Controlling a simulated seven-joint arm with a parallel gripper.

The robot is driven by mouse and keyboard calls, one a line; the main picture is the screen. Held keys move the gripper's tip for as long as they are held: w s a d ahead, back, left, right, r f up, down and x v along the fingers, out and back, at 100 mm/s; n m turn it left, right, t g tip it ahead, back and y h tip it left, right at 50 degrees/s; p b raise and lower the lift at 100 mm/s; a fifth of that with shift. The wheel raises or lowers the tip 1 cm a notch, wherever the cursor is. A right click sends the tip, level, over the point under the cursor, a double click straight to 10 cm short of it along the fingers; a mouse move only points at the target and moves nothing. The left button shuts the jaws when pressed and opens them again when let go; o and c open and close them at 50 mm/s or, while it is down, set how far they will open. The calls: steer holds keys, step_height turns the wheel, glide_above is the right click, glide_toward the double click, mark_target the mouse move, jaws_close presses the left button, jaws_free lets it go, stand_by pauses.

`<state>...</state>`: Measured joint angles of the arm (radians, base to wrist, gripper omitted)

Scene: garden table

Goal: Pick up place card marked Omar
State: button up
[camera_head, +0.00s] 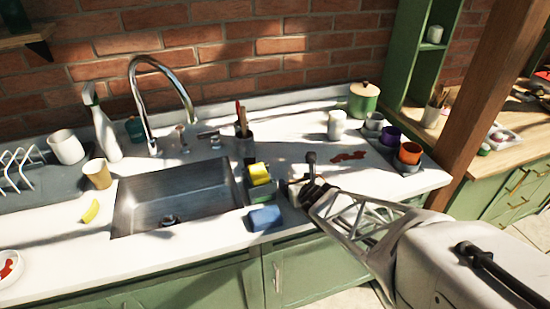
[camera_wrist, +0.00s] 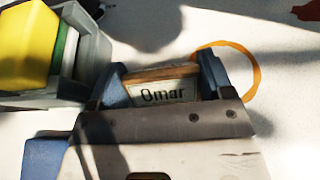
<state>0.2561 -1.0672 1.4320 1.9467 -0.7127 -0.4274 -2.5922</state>
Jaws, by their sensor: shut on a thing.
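The place card marked Omar (camera_wrist: 163,93) shows in the wrist view as a pale label with dark lettering and a wooden-brown upper edge. My gripper (camera_wrist: 162,78) is shut on it, with one blue finger at each end. The lower part of the card is hidden behind the gripper body. I cannot tell whether the card touches the counter. In the head view, my gripper (camera_head: 298,190) is low over the counter, right of the sink, and the card cannot be made out there.
A grey caddy (camera_wrist: 93,67) with a yellow sponge (camera_wrist: 25,45) stands close left of my gripper. An orange ring (camera_wrist: 257,75) lies to the right. A blue sponge (camera_head: 265,218) is near the front edge, beside the sink (camera_head: 175,195). Cups (camera_head: 410,153) stand at the right.

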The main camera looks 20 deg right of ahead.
steer(key=shift+r, duration=1.55)
steer(key=shift+s+r, duration=0.2)
steer(key=shift+s, duration=0.05)
steer(key=s+a+r, duration=0.1)
steer(key=s+a, duration=0.1)
steer(key=s, duration=1.3)
steer(key=shift+s+a+r, duration=0.15)
steer(key=shift+a+r, duration=0.05)
steer(key=shift+a, duration=0.05)
